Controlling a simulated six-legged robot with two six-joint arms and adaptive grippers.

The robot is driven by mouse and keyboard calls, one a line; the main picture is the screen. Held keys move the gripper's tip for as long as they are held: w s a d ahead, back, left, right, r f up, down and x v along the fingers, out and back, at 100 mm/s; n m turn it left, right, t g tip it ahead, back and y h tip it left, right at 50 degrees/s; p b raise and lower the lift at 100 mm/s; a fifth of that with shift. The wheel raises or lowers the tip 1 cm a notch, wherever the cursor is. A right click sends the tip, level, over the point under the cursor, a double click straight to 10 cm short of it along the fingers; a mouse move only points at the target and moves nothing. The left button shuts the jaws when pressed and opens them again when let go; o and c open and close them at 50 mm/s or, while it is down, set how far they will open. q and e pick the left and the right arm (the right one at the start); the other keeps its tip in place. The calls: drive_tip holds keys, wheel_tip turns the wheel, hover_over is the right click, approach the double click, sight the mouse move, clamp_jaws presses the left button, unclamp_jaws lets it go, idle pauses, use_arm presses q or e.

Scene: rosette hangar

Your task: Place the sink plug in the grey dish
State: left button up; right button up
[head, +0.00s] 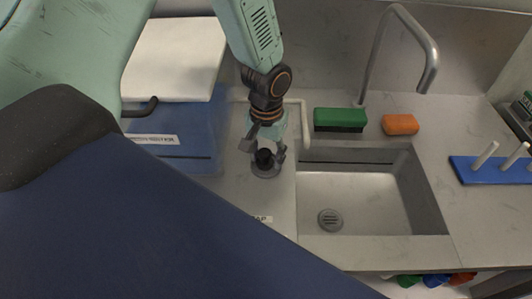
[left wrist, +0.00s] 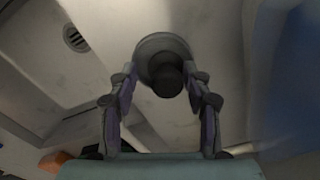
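The black sink plug (head: 264,156) stands at the left of the sink, over a round grey dish (head: 266,172). In the left wrist view the plug's dark knob (left wrist: 167,80) overlaps the round grey disc of the dish (left wrist: 150,45). I cannot tell whether the plug touches the dish. My left gripper (head: 265,150) reaches down over the plug, with one finger on each side. In the left wrist view its fingers (left wrist: 160,82) are apart, with a gap visible at the knob's left. My right gripper is not in view.
The steel sink (head: 365,200) with its drain and tap (head: 430,70) lies to the right. A blue peg rack (head: 490,172) is at far right. A blue box with a white lid (head: 180,60) stands at left.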

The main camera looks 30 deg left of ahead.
sight(265, 154)
use_arm(q)
drive_tip(key=shift+a+f, duration=0.1)
drive_tip(key=shift+a, duration=0.15)
drive_tip(key=shift+w+a, duration=0.1)
wheel_tip(265, 154, up, 12)
drive_tip(key=shift+d+p, duration=0.25)
drive_tip(key=shift+p, duration=0.2)
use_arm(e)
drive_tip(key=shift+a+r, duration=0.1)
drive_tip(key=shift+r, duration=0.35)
use_arm(q)
drive_tip(key=shift+a, duration=0.1)
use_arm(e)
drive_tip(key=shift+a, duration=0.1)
